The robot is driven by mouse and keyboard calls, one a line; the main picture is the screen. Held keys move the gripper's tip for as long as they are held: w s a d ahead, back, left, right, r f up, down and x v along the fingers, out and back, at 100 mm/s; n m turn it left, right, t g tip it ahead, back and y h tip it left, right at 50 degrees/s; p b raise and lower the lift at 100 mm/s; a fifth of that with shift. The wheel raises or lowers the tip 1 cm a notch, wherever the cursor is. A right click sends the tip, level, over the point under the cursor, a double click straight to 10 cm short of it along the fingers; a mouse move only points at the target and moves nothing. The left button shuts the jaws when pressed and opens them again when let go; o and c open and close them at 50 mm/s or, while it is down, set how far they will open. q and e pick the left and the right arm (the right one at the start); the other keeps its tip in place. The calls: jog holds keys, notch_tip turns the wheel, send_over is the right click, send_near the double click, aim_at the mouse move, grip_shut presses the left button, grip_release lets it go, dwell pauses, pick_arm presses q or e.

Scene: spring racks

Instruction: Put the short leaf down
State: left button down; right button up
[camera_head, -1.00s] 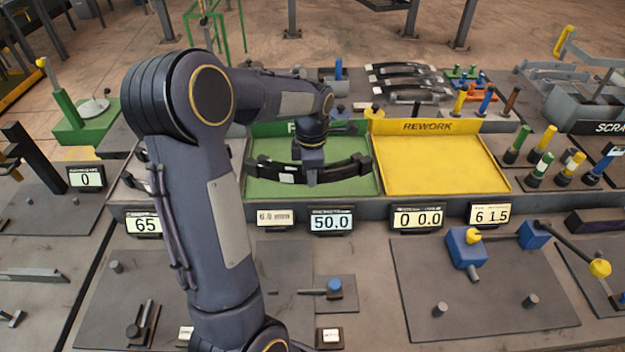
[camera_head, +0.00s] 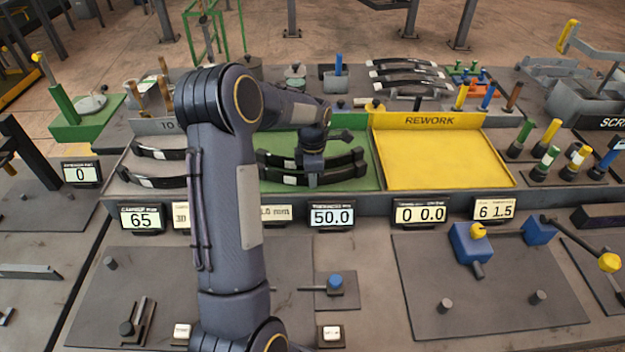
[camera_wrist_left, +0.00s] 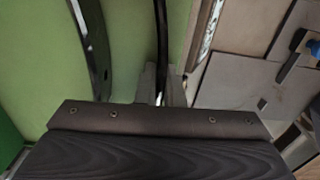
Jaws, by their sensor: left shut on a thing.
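My left gripper (camera_head: 313,170) reaches down over the green tray (camera_head: 372,170) and is shut on a dark, curved leaf (camera_head: 340,175), gripped near its middle. In the left wrist view the leaf (camera_wrist_left: 161,35) runs edge-on between the fingers (camera_wrist_left: 160,88). A second dark leaf (camera_head: 275,157) lies in the green tray just behind the held one; it also shows in the left wrist view (camera_wrist_left: 93,45), apart and to the left. The held leaf is low over the tray's near side; I cannot tell whether it touches the floor. My right gripper is not in view.
The yellow REWORK tray (camera_head: 440,160) to the right is empty. A grey tray left of the green one holds two dark leaves (camera_head: 158,181), partly hidden by my arm. Displays (camera_head: 332,216) line the front edge. More leaves (camera_head: 410,75) lie at the back.

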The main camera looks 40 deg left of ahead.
pick_arm(q)
jog(key=shift+r, duration=0.2)
jog(key=shift+f, duration=0.15)
jog(key=c, duration=1.5)
grip_release()
jog(key=shift+c, duration=0.2)
jog(key=shift+f, duration=0.1)
